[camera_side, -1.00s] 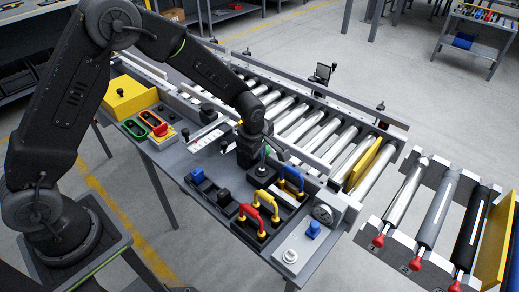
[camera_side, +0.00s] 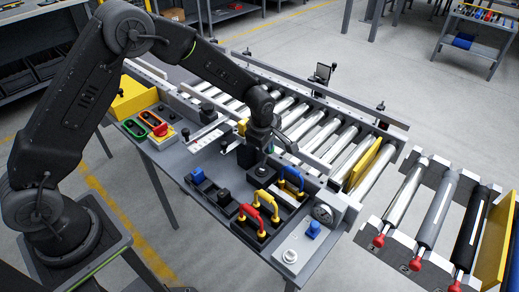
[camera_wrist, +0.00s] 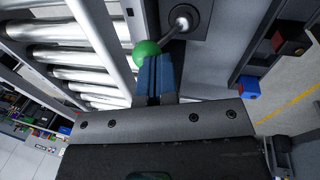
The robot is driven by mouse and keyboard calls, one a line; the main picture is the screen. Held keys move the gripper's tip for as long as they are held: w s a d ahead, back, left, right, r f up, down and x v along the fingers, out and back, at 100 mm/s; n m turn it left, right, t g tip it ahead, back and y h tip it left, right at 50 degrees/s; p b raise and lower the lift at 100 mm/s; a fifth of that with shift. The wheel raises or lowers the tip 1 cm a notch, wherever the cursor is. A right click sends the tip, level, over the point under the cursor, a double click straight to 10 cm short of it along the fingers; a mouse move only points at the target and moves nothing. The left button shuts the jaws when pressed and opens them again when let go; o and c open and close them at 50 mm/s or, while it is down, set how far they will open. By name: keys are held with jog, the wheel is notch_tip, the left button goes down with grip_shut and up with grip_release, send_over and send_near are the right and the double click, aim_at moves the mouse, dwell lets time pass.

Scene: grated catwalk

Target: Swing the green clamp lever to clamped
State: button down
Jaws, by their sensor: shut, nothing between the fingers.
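The green clamp lever's ball knob (camera_wrist: 147,50) shows in the wrist view at the end of a short metal rod (camera_wrist: 171,32), which runs to a round pivot (camera_wrist: 183,20) on a grey plate. My gripper (camera_wrist: 155,66) is shut and empty. Its bluish fingertips lie right against or just in front of the knob, partly covering its lower right edge; I cannot tell if they touch. In the side view my gripper (camera_side: 247,156) points down over the bench beside the rollers.
Red (camera_side: 247,217), yellow (camera_side: 266,204) and blue (camera_side: 291,178) handles stand close in front of and right of my gripper. The roller conveyor (camera_side: 315,132) runs behind it. A red rotary switch (camera_side: 160,131) and yellow box (camera_side: 133,98) are at left.

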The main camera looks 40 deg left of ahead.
jog(key=shift+s, duration=0.1)
jog(key=s+a+r+m+t, duration=0.1)
jog(key=s+r+m, duration=0.3)
jog(key=r, duration=0.6)
jog(key=s+r+m, duration=0.1)
jog(key=s+r, duration=0.5)
jog(key=r, duration=0.4)
jog(key=s+a+r+m+t, duration=0.1)
jog(key=s+r+m, duration=0.1)
jog(key=s+m, duration=0.5)
jog(key=s+a+r+m+t, duration=0.1)
jog(key=s+a+r+m, duration=0.1)
jog(key=s+m, duration=0.5)
jog(key=s, duration=0.6)
jog(key=shift+r+h, duration=0.4)
jog(key=shift+a, duration=0.1)
